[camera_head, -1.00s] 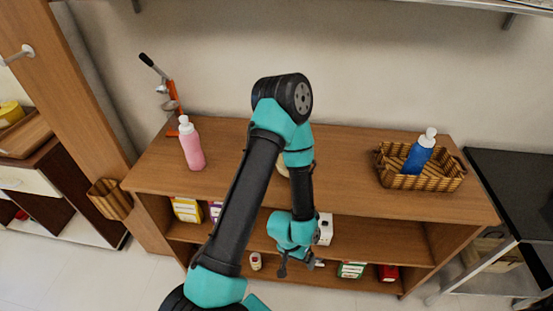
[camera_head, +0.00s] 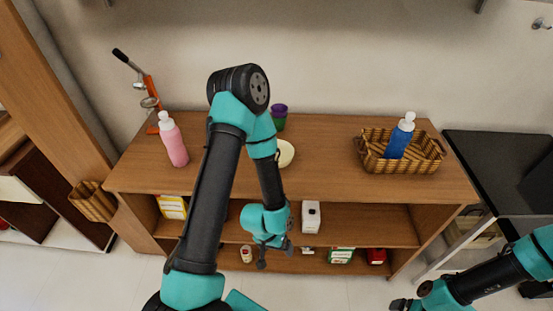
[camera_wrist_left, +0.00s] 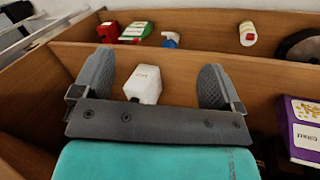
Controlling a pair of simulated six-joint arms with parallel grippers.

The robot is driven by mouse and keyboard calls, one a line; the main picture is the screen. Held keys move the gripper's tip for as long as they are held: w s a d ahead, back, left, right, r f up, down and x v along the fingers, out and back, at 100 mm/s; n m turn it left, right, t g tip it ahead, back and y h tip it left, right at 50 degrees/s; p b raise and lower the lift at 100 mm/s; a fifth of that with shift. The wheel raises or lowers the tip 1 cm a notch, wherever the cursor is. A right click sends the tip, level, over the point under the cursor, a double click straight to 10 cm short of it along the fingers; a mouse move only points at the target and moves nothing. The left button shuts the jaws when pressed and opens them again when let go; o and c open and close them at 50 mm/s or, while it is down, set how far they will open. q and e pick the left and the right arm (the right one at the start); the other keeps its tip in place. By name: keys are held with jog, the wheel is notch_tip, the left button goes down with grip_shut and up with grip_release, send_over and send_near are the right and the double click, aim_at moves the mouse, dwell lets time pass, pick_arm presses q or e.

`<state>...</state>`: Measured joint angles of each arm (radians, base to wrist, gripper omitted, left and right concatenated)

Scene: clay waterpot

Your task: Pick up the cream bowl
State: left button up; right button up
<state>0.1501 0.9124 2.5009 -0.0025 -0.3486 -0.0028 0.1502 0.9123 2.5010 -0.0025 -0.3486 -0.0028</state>
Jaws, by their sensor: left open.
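The cream bowl (camera_head: 286,154) sits on the top of the wooden shelf unit, partly hidden behind my left arm in the head view. The bowl does not show clearly in the left wrist view. My left gripper (camera_head: 275,256) hangs in front of the unit, below the top board and well below the bowl. In the left wrist view the left gripper (camera_wrist_left: 157,78) is open, with nothing between its fingers. My right gripper (camera_head: 404,303) is at the bottom edge of the head view, small and dark, away from the unit.
On the top board stand a pink bottle (camera_head: 173,140), a purple and green cup (camera_head: 279,118), and a wicker basket (camera_head: 375,163) with a blue bottle (camera_head: 400,138). A white bottle (camera_head: 311,217) and several boxes stand on the lower shelves. The front right of the top is clear.

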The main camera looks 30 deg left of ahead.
pick_arm(q)
jog(key=shift+c, duration=0.2)
jog(key=c, duration=1)
jog(key=shift+a, duration=0.1)
